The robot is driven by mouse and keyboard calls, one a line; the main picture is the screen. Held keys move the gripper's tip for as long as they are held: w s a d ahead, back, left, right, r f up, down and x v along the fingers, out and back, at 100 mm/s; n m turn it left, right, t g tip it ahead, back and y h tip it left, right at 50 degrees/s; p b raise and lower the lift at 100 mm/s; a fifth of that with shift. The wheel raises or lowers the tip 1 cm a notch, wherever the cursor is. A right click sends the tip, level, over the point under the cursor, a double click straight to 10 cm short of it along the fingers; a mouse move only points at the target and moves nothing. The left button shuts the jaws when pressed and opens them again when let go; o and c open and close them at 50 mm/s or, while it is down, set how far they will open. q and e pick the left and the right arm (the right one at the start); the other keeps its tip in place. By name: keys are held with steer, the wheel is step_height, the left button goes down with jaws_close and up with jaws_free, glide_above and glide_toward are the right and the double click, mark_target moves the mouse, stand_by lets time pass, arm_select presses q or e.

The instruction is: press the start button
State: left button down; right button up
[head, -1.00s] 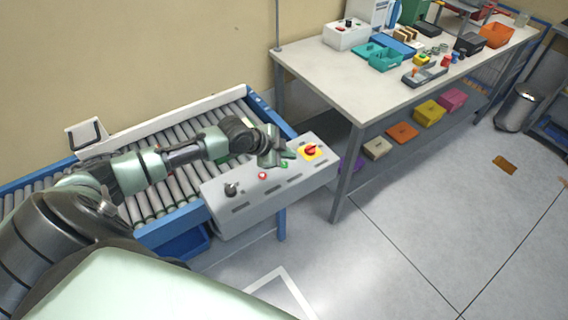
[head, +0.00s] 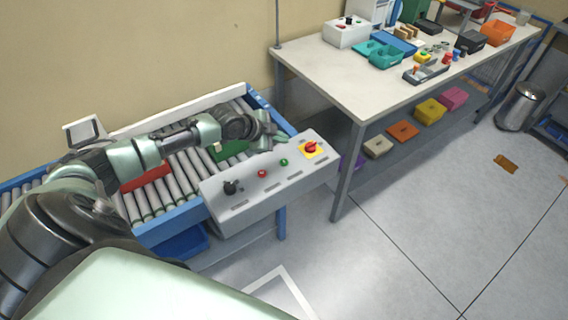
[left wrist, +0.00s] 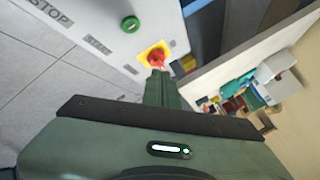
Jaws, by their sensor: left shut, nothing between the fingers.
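The green start button (head: 284,162) is on the sloped grey control panel (head: 240,196), to the right of a red button (head: 262,174). In the left wrist view the green button (left wrist: 131,24) stands clear near a START label (left wrist: 98,44). My left gripper (head: 284,144) is shut and empty, at the panel's far edge, beyond the green button and apart from it. In the left wrist view its fingertips (left wrist: 160,76) are near the red knob on a yellow plate (left wrist: 155,56). My right gripper is not in view.
A black selector knob (head: 231,187) and a red knob on yellow (head: 311,148) flank the buttons. The roller conveyor (head: 150,205) behind bears a red item (head: 146,178) and a green item (head: 230,149). A cluttered worktable (head: 345,88) stands to the right.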

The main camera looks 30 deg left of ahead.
mark_target(281, 163)
arm_select(q)
step_height(281, 163, down, 7)
steer(key=b, duration=0.5)
steer(key=shift+f, duration=0.1)
stand_by(0.7)
stand_by(1.0)
steer(key=shift+f, duration=0.35)
steer(key=shift+f+b, duration=0.45)
steer(key=shift+b, duration=0.15)
stand_by(0.3)
steer(key=shift+r, duration=0.1)
steer(key=shift+r+p, duration=0.7)
steer(key=shift+r, duration=0.05)
